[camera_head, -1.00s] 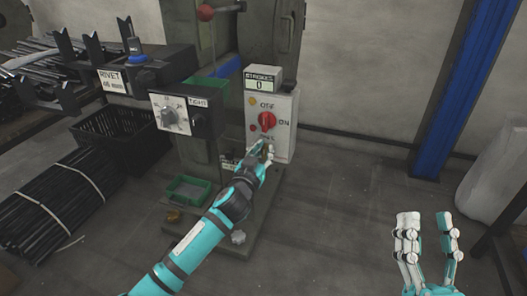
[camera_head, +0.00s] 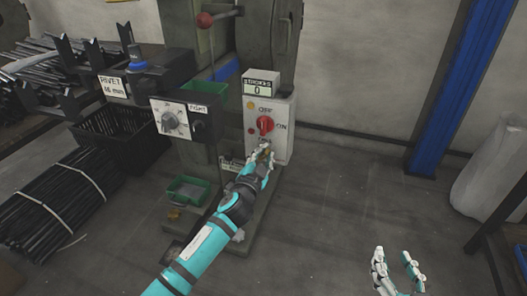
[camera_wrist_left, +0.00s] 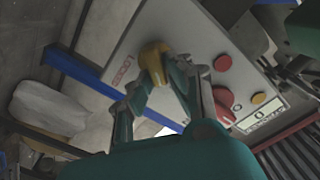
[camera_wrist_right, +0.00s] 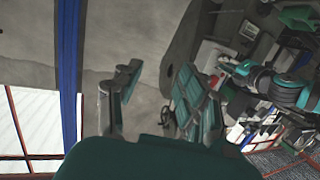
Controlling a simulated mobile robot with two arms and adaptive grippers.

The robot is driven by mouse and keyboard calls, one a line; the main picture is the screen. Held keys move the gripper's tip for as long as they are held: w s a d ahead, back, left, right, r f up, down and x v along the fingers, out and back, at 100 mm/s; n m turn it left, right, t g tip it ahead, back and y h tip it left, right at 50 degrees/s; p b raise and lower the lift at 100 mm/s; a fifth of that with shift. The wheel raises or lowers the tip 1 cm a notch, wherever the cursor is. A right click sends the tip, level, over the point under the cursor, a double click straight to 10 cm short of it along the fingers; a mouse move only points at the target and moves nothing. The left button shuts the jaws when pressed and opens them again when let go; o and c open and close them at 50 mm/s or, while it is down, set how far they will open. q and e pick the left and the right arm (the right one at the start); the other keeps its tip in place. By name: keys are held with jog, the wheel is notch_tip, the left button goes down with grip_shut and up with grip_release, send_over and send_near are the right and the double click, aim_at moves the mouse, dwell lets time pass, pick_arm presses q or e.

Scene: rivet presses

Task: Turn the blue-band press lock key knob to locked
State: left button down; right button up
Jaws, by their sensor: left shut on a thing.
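The press (camera_head: 195,155) in front of me has a blue band (camera_head: 226,73) behind its head. Its pale control box (camera_head: 284,115) carries a red selector (camera_head: 265,124). The brass-yellow lock key knob (camera_wrist_left: 154,60) sits low on the box; in the head view my fingers mostly cover it. My left gripper (camera_head: 264,156) is at the knob, and in the left wrist view its fingers (camera_wrist_left: 158,85) are shut on the knob's sides. The knob's exact turn against its marks is hard to read. My right gripper (camera_head: 393,258) is open and empty, low at the right.
A stroke counter (camera_head: 261,86) reading 0 tops the box. A dial panel (camera_head: 175,120), a green tray (camera_head: 188,190) and a red-ball lever (camera_head: 205,19) are nearby. Black rods (camera_head: 50,210) lie at left. A blue post (camera_head: 450,90) stands right; the floor between is clear.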

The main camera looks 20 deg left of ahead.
pick_arm(q)
jog(key=m, duration=0.3)
jog(key=f+m+p, duration=0.1)
jog(key=m, duration=0.6)
jog(key=shift+d+f+m+p, duration=0.15)
jog(key=shift+d+m+p, duration=0.15)
jog(key=shift+d+p, duration=0.1)
pick_arm(e)
jog(key=s+d+f+g+h, duration=0.1)
jog(key=s+d+f+g, duration=0.1)
jog(key=s+f+g, duration=0.2)
notch_tip(320, 180, down, 4)
jog(key=shift+s+d+r+g+h, duration=0.2)
jog(key=shift+r+g+h, duration=0.1)
jog(key=shift+g, duration=0.4)
jog(key=shift+f, duration=0.15)
pick_arm(q)
jog(key=c, duration=1.3)
grip_release()
jog(key=shift+a, duration=0.1)
pick_arm(e)
jog(key=shift+s, duration=0.1)
pick_arm(q)
jog(key=shift+s, duration=0.1)
jog(key=s, duration=1.2)
jog(key=shift+a, duration=0.2)
jog(key=shift+w, duration=0.1)
